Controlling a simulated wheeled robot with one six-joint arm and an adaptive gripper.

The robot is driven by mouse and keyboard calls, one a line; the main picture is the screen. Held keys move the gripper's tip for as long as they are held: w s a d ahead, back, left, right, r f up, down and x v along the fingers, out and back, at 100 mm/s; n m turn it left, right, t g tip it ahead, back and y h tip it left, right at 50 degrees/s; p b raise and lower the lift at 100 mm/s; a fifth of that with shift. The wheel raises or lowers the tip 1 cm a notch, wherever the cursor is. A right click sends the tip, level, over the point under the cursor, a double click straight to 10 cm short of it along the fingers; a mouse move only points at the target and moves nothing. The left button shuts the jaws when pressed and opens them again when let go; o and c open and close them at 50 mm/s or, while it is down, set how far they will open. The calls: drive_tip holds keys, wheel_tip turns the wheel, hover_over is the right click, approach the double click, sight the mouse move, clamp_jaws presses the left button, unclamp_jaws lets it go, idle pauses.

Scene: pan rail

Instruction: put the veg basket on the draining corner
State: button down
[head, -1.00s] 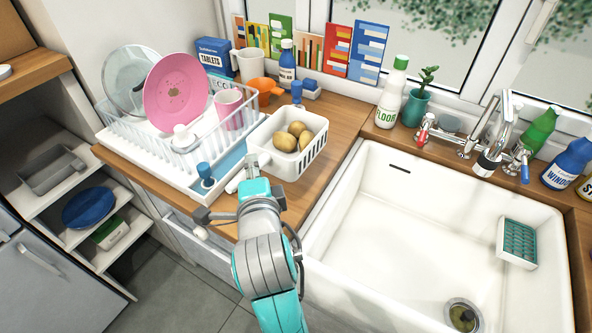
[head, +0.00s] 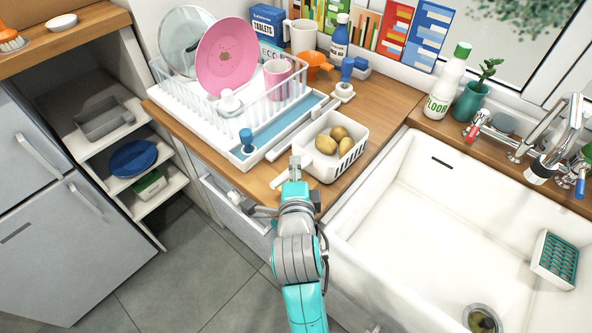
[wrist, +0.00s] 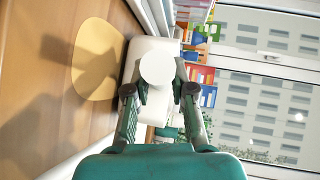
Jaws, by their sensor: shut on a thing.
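The veg basket (head: 333,170) is a white slotted basket holding several potatoes (head: 336,139). It is at the worktop's right part, between the dish rack and the sink. My gripper (head: 295,166) is shut on its near-left end, at the handle. In the wrist view a round white end (wrist: 157,68) of the basket's handle sits between the fingers (wrist: 158,92). I cannot tell whether the basket touches the wood. The white drainer tray with a blue strip (head: 275,133) lies left of the basket; nothing is marked as the draining corner.
The dish rack (head: 190,98) holds a pink plate (head: 226,62) and a pink mug (head: 278,78). A blue-knobbed item (head: 246,140) stands on the tray's front. A white sink (head: 440,215) lies right. A pale yellow round patch (wrist: 98,58) shows on wood in the wrist view.

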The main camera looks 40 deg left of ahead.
drive_tip(key=shift+f, duration=0.3)
drive_tip(key=c, duration=1)
unclamp_jaws()
drive_tip(key=shift+f, duration=0.2)
drive_tip(key=shift+s+d, duration=0.15)
drive_tip(key=shift+s, duration=0.05)
drive_tip(key=v, duration=1)
drive_tip(key=shift+s+d+f, duration=0.1)
drive_tip(key=shift+s+f, duration=0.05)
